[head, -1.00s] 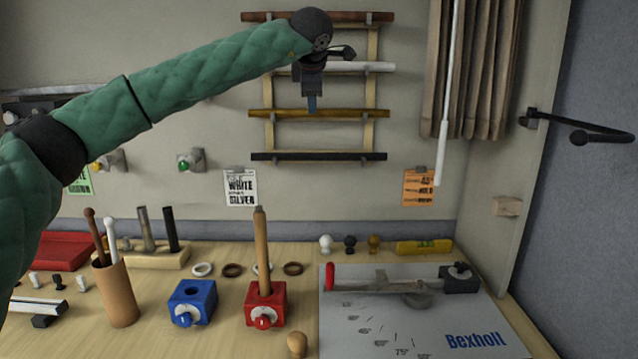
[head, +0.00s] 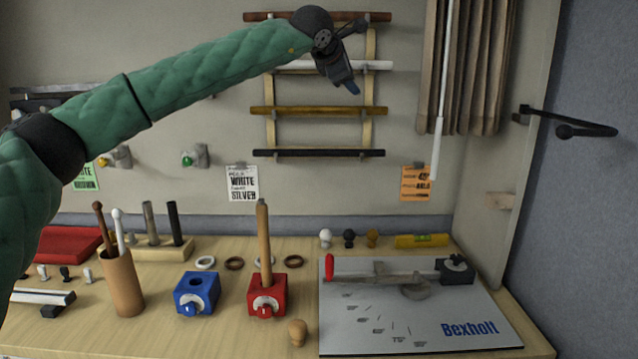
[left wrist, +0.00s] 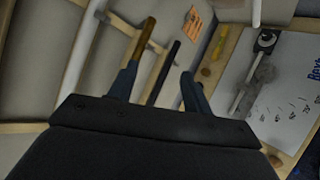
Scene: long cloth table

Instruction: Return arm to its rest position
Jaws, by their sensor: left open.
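My left arm, in a green quilted sleeve, reaches across the upper part of the head view. My left gripper (head: 350,82) is raised in front of the wall rack and points down and to the right. In the left wrist view its two fingers (left wrist: 158,88) stand apart with nothing between them. It touches nothing that I can see. The wall rack (head: 318,111) carries several horizontal rods and is partly hidden by my gripper. My right gripper does not show.
Below on the table (head: 225,335) stand a blue block (head: 197,294), a red block (head: 267,290) with an upright wooden rod (head: 263,235), a brown cup (head: 123,285) and a Bexholl board (head: 440,320). A curtain (head: 468,70) and a black wall hook (head: 575,128) are at the right.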

